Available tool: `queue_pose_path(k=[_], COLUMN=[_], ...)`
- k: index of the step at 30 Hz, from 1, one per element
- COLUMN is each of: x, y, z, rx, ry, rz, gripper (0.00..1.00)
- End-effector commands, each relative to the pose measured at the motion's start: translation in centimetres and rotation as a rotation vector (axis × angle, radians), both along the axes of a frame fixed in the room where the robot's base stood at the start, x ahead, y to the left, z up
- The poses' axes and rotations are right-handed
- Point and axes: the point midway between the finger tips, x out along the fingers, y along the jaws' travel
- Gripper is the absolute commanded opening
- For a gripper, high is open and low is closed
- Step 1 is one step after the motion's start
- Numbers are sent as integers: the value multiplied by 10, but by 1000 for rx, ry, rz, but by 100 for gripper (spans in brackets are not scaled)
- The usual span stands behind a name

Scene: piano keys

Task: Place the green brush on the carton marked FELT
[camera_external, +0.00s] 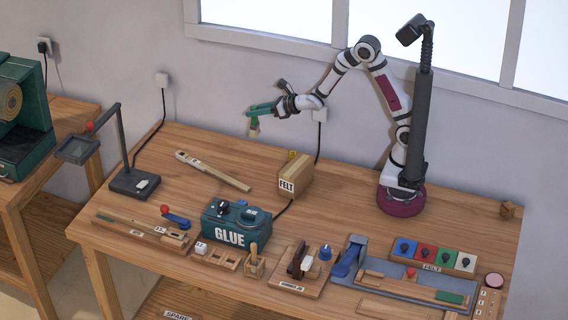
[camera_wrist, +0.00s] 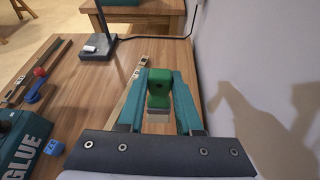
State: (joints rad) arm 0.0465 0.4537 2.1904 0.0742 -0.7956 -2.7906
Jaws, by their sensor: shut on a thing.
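My gripper (camera_external: 258,109) is raised above the back of the bench, to the upper left of the carton. It is shut on the green brush (camera_external: 254,122), which hangs below the fingertips with its pale bristle end down. In the wrist view the brush (camera_wrist: 159,88) sits between the two teal fingers (camera_wrist: 159,76), with its pale end towards the camera. The carton marked FELT (camera_external: 288,186) is a tan box on the bench near the wall, below and right of the gripper.
A teal GLUE box (camera_external: 229,237) stands in front of the carton. A long wooden piece (camera_external: 213,172) lies to its left. A magnifier lamp (camera_external: 132,182) stands at the left. The wall is close behind the gripper. Tools and trays fill the front and right.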

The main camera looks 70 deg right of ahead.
Motion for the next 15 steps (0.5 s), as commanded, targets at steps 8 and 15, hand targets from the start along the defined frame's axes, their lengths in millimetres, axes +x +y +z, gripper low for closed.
queue_pose_path(k=[8, 15], x=[-62, -137], y=[58, 88], z=[71, 71], rx=[-8, -5], ry=[-5, -2], rz=[450, 741], gripper=[0, 0])
